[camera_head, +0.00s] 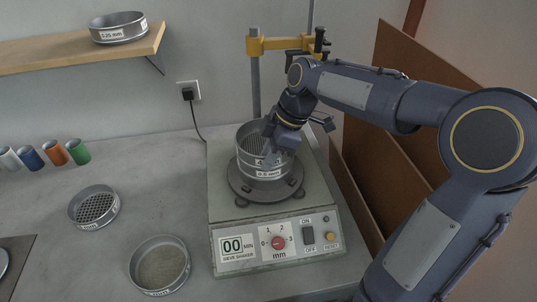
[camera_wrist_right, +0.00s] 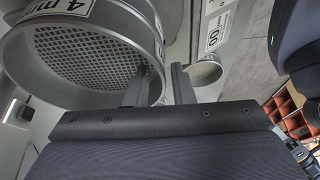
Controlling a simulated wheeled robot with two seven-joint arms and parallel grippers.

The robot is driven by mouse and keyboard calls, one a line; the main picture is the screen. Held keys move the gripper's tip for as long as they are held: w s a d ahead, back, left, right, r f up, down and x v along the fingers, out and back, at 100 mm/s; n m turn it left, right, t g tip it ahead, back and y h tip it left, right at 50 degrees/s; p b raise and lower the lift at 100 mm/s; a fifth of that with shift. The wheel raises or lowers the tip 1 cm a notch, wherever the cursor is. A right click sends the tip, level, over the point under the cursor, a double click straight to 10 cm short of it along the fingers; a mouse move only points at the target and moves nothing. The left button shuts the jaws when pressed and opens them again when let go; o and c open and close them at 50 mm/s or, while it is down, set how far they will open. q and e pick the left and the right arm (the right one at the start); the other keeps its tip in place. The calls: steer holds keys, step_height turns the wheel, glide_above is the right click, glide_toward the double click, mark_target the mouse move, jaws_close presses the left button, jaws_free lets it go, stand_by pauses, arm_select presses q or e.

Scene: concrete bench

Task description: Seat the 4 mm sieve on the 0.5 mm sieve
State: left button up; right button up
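The 4 mm sieve (camera_head: 242,138) is the top ring of a stack on the shaker's round plate, above the 0.5 mm sieve (camera_head: 265,175). It looks level and in line with it; I cannot tell whether a thin gap lies between them. In the right wrist view the 4 mm sieve (camera_wrist_right: 80,55) shows its mesh and label. My right gripper (camera_head: 270,150) is at the stack's right side and hides part of the rim. In the wrist view its fingers (camera_wrist_right: 160,85) are apart, on either side of the sieve's wall, with a gap visible. My left gripper is out of view.
The sieve shaker (camera_head: 275,245) carries the stack; a post with a yellow clamp (camera_head: 280,43) stands behind. A coarse sieve (camera_head: 75,212) and a fine sieve (camera_head: 137,270) lie on the bench to the left. Several coloured cups (camera_head: 54,152) lie farther left. Brown panels (camera_head: 375,180) stand at right.

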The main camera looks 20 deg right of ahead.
steer(key=shift+o, duration=0.3)
steer(key=v, duration=0.7)
steer(key=shift+r, duration=0.35)
steer(key=shift+s+d, duration=0.1)
steer(key=shift+d, duration=0.05)
